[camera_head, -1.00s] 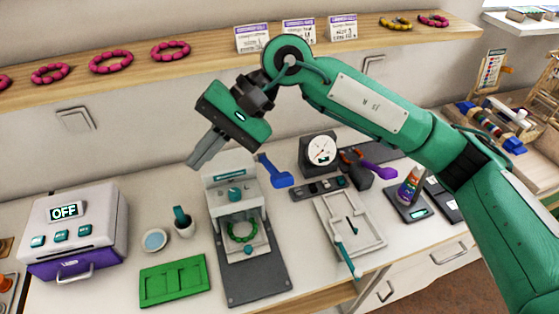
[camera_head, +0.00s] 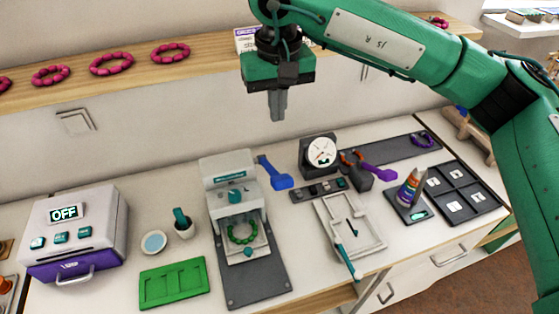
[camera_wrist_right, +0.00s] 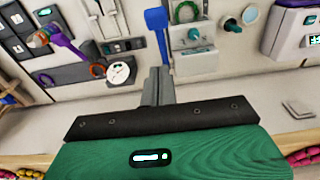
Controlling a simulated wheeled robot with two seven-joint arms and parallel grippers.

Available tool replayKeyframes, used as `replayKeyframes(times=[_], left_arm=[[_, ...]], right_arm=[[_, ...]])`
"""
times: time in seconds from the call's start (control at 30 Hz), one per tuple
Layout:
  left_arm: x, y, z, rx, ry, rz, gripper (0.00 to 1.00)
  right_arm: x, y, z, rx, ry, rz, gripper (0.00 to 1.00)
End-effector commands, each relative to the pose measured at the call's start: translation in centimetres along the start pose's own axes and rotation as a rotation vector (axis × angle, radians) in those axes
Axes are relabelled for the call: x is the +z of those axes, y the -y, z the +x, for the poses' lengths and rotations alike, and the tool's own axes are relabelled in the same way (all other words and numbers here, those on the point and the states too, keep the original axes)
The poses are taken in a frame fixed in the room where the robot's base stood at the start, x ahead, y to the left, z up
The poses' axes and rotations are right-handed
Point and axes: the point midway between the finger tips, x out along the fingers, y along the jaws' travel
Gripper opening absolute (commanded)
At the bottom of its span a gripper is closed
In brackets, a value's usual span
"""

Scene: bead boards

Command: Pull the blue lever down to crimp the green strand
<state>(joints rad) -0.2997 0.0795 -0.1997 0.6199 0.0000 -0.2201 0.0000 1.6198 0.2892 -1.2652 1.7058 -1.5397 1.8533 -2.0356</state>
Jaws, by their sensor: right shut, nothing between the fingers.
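The blue lever (camera_head: 274,173) sticks out from the right side of the white crimping press (camera_head: 230,180). In the right wrist view the blue lever (camera_wrist_right: 158,32) lies just beyond the fingertips. The green strand (camera_head: 242,232) lies as a ring on the press bed, below the press head; it also shows in the right wrist view (camera_wrist_right: 187,11). My right gripper (camera_head: 277,117) is shut and empty, pointing down, above and behind the lever, apart from it. In the right wrist view its fingers (camera_wrist_right: 158,75) are together. My left gripper is not in view.
Right of the lever stand a dial gauge (camera_head: 319,153) and a purple-handled tool (camera_head: 375,172). A shelf (camera_head: 120,75) with pink bracelets runs behind.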

Motion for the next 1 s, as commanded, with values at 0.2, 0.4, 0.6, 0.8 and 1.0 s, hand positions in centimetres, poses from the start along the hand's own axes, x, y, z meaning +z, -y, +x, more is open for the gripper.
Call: replayKeyframes(times=[0.2, 0.4, 0.6, 0.8, 1.0], left_arm=[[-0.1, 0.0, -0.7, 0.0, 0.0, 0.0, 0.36], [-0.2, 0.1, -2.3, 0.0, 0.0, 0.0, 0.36], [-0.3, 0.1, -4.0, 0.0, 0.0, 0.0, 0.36], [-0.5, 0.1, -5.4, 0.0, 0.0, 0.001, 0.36], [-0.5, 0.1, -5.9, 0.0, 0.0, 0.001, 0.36]], right_arm=[[0.1, 0.0, 1.5, 0.0, 0.004, 0.0, 0.0], [0.1, 0.0, 5.3, -0.002, 0.006, 0.0, 0.0], [0.1, 0.0, 9.6, -0.002, 0.006, 0.0, 0.0], [1.6, 0.1, 12.0, -0.002, 0.004, 0.0, 0.0], [2.2, 0.1, 13.2, -0.002, 0.002, -0.001, 0.0]])
